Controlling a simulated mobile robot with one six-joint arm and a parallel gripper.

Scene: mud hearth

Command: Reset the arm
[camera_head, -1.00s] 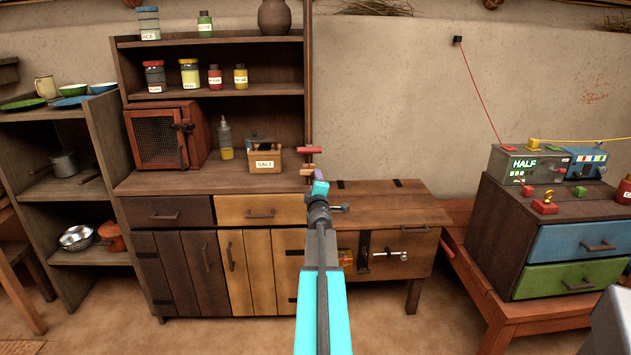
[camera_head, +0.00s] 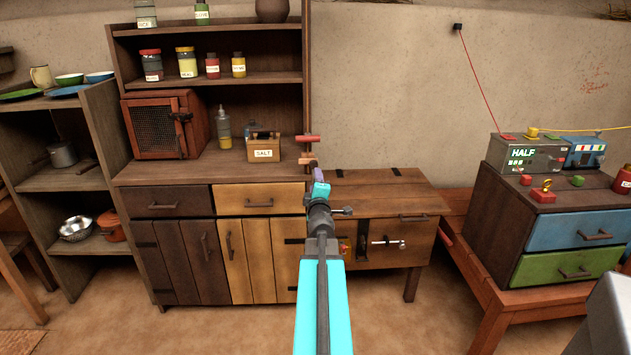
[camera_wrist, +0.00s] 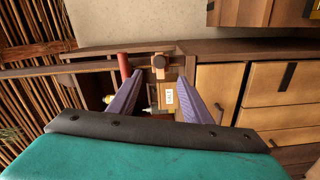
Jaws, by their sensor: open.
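My arm reaches forward from the bottom middle of the head view, with its teal link in front of the wooden cabinet. My gripper (camera_head: 311,165) is near the cabinet's right edge, and its fingertips are small there. In the wrist view my gripper (camera_wrist: 160,95) is open, with two purple fingers spread apart and nothing held between them. A wooden box labelled SALT (camera_wrist: 169,96) shows beyond the gap between the fingers. In the head view the salt box (camera_head: 263,149) stands on the cabinet counter, left of my gripper.
A red peg (camera_head: 308,139) sticks out at the cabinet's right post. A low wooden chest (camera_head: 385,190) stands right of the cabinet. A drawer unit (camera_head: 585,225) with a HALF display box (camera_head: 530,155) stands at the right. Shelves (camera_head: 60,180) fill the left.

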